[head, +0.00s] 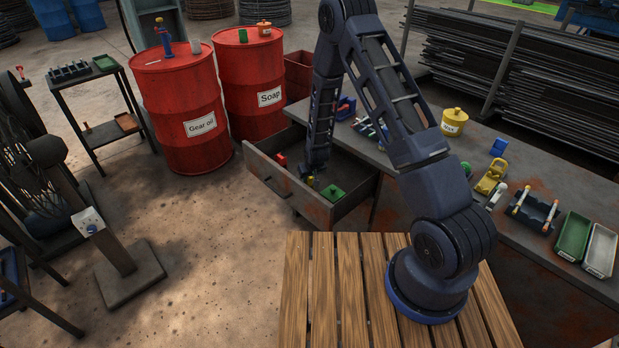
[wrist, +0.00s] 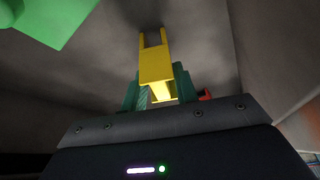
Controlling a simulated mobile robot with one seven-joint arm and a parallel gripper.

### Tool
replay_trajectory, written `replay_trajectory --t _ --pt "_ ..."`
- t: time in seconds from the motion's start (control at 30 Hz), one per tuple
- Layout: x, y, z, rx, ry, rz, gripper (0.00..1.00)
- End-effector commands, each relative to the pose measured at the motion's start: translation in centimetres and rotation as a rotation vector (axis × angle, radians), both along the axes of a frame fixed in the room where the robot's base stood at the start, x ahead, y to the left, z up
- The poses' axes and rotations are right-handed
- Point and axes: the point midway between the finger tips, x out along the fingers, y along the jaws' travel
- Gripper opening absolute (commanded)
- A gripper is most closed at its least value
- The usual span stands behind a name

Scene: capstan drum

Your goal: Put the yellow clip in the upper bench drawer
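The upper bench drawer (head: 268,181) is pulled open from the bench. My gripper (head: 313,172) reaches down inside it, pointing at the drawer floor. In the wrist view, the yellow clip (wrist: 156,65) sits between the green fingertips of my gripper (wrist: 160,90), which close on its near part from both sides. Its two prongs point away from me. In the head view only a small bit of the yellow clip (head: 310,181) shows below the gripper. I cannot tell whether it touches the drawer floor.
A green object (head: 333,193) lies in the drawer right of my gripper, and a red object (head: 282,160) lies to the left. The bench top (head: 540,185) holds a yellow pot (head: 454,121), a yellow tool (head: 491,177) and trays. Red drums (head: 181,110) stand behind.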

Motion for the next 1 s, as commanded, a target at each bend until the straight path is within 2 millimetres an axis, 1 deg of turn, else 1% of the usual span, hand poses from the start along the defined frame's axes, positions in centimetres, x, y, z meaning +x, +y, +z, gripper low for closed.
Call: replay_trajectory --t 0.03,0.1,0.37,0.53,0.67,1.0 --pt "0.0 0.0 0.0 0.0 0.0 0.0 0.4" --pt "0.0 0.0 0.0 0.0 0.0 0.0 0.5" --pt "0.0 0.0 0.1 0.0 0.0 0.0 0.5" --pt "-0.2 -0.1 0.8 0.0 0.0 0.0 0.5" --pt "-0.7 -0.3 2.3 0.0 -0.001 0.0 0.5" --pt "-2.5 -1.0 6.9 0.0 -0.001 0.0 0.5"
